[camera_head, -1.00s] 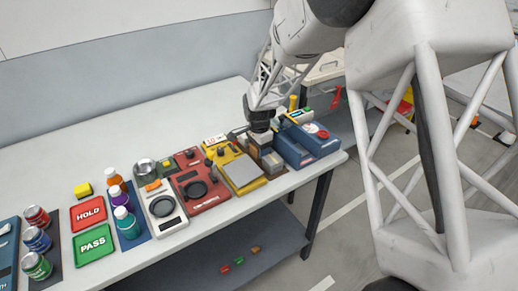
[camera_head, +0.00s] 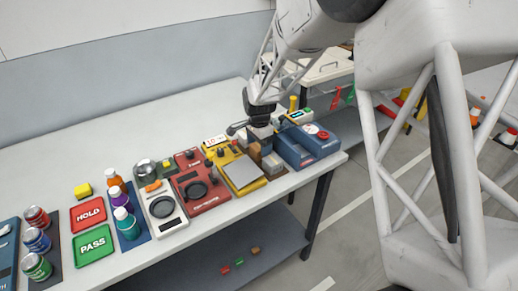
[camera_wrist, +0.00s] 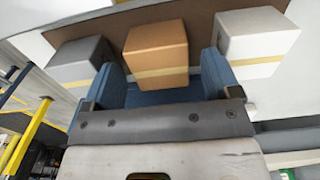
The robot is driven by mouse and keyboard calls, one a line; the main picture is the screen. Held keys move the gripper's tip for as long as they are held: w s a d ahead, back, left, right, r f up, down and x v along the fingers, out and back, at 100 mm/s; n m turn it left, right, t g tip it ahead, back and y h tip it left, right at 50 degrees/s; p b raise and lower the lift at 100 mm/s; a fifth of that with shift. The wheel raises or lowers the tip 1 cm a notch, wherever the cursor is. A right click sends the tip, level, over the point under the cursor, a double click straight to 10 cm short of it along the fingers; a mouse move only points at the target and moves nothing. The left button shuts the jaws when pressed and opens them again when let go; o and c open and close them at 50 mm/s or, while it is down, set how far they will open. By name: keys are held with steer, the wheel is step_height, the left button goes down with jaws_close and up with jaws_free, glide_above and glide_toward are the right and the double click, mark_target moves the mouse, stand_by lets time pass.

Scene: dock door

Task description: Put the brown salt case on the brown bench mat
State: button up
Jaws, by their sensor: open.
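The brown salt case (camera_wrist: 158,48) is a tan box with a pale yellow band, standing between a grey case (camera_wrist: 82,62) and a white case (camera_wrist: 257,42) in the wrist view. My gripper (camera_wrist: 160,85) is open, its two blue fingers either side of the lower part of the brown case in that picture. I cannot tell whether they touch it. In the head view my gripper (camera_head: 261,124) is over the small cases, which it partly hides. A brown surface (camera_wrist: 200,20) lies behind the cases; I cannot tell whether it is the bench mat.
A yellow device (camera_head: 242,172) is left of the cases and a blue device (camera_head: 306,145) right of them. Red HOLD (camera_head: 88,213) and green PASS (camera_head: 94,244) trays, bottles and cans (camera_head: 36,239) fill the front left. The back of the bench (camera_head: 130,125) is clear.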

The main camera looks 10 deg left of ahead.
mark_target(259, 146)
step_height(259, 146, up, 10)
steer(key=shift+f, duration=0.25)
stand_by(1.0)
steer(key=s+d+r+n, duration=0.1)
steer(key=s+d+r, duration=0.35)
steer(key=d, duration=0.25)
steer(key=s+d+r+n+t, duration=0.1)
steer(key=s+d+r+n, duration=0.1)
steer(key=s+d+r, duration=0.35)
steer(key=s+d+r+n, duration=0.1)
steer(key=s+d+r, duration=0.2)
steer(key=s+d, duration=0.5)
steer(key=s+d+n, duration=0.2)
steer(key=s+d, duration=0.5)
steer(key=s, duration=0.3)
steer(key=s+d+n+t, duration=0.1)
steer(key=s+d+n, duration=0.1)
steer(key=s+d, duration=0.5)
steer(key=s, duration=0.4)
steer(key=shift+s+f+n+t, duration=0.25)
steer(key=shift+n+t, duration=0.05)
steer(key=shift+n, duration=0.1)
